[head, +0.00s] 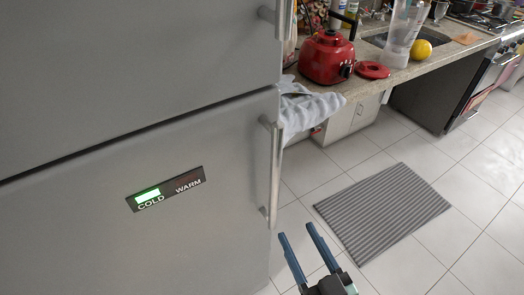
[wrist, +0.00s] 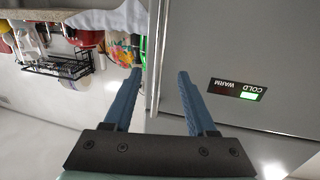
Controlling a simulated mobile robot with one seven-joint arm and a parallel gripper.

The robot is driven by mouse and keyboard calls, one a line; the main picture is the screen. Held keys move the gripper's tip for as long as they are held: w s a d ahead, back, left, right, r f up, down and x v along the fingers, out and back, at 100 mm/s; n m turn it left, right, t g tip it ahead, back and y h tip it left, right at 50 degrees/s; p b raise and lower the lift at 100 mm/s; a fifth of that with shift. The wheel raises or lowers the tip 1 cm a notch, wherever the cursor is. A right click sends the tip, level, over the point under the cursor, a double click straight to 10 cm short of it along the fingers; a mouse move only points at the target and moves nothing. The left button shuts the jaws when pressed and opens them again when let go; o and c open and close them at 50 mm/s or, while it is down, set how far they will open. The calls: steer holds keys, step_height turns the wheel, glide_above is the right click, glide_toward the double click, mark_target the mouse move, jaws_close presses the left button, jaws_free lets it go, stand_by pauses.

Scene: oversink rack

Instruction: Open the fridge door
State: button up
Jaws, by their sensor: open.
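The grey fridge has an upper door (head: 130,60) and a lower door (head: 80,240), both looking shut, with a dark seam between them. The lower door has a vertical silver handle (head: 276,170) along its right edge. The upper door's handle (head: 285,15) is partly cut off at the top. My gripper (head: 297,232) is open and empty, just right of and below the lower handle's bottom end. In the wrist view, which looks upside down, my gripper (wrist: 158,72) has its fingers on either side of the fridge's edge in the picture; contact cannot be told.
A COLD/WARM panel (head: 165,189) is on the lower door. A counter (head: 385,68) at right holds a red blender base (head: 327,57), a clear jug (head: 402,35) and a yellow fruit (head: 421,50). A cloth (head: 308,108) hangs near the handle. Tiled floor is open around a striped mat (head: 382,212).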

mark_target(276, 191)
steer(key=p+x, duration=0.2)
steer(key=x, duration=1.1)
steer(key=shift+d+r+p, duration=0.1)
steer(key=shift+p, duration=0.2)
jaws_close()
stand_by(0.9)
